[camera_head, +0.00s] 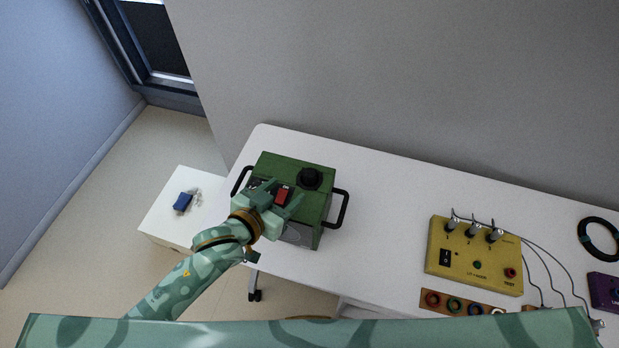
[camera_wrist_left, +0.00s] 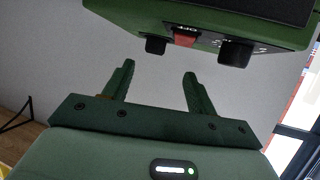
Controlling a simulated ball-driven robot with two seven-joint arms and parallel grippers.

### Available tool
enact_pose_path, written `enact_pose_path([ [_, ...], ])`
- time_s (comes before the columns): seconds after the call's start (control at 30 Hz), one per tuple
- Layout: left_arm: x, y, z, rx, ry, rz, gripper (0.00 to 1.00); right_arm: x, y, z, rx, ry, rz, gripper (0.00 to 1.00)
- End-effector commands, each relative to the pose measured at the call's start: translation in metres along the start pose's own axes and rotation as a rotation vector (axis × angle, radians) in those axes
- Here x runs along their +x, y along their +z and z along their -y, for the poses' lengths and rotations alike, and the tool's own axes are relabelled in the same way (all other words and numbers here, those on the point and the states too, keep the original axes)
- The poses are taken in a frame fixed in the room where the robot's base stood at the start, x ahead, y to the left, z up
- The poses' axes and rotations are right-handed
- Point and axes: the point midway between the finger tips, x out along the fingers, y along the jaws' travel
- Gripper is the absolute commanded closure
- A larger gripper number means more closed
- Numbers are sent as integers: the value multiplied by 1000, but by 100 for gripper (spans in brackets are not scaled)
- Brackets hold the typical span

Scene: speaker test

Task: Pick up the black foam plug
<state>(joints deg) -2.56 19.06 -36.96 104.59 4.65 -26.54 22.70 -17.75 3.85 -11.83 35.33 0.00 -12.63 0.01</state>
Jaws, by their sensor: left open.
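A round black piece (camera_head: 310,178), which may be the black foam plug, sits on the top of the green box (camera_head: 322,208) towards its back right. I cannot tell its material from here. My left gripper (camera_head: 283,192) is open and empty over the left part of the box, to the left of the round piece. In the left wrist view the two fingers (camera_wrist_left: 158,82) stand apart with nothing between them. The green box (camera_wrist_left: 190,12) shows beyond them, with a red switch (camera_wrist_left: 186,38) and two black knobs (camera_wrist_left: 236,53). My right gripper does not show.
The box has black handles (camera_head: 341,209) at both sides and stands on a white table (camera_head: 385,200). A yellow panel (camera_head: 475,255) with cables, a black ring (camera_head: 600,238) and a purple box (camera_head: 604,290) are to the right. A blue item (camera_head: 183,201) lies on a low white cabinet.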

Motion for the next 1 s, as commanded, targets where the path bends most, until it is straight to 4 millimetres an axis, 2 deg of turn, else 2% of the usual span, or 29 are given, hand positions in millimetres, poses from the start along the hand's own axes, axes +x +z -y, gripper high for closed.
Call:
enact_pose_path([
  [0.1, 24, 1, 0, 0, 0, -1, 43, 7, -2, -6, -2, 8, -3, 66],
  [0.33, 43, 0, -2, 0, 0, -1, 43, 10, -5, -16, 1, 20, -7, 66],
  [0.6, 83, -2, -8, 1, 0, 1, 43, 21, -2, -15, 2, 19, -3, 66],
  [0.87, 88, -4, -8, 1, 0, 1, 43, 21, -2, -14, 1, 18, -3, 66],
  [0.97, 87, -4, -8, 1, 0, 1, 65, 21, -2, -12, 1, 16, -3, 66],
  [1.0, 87, -4, -8, 1, 0, 1, 76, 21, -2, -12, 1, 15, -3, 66],
])
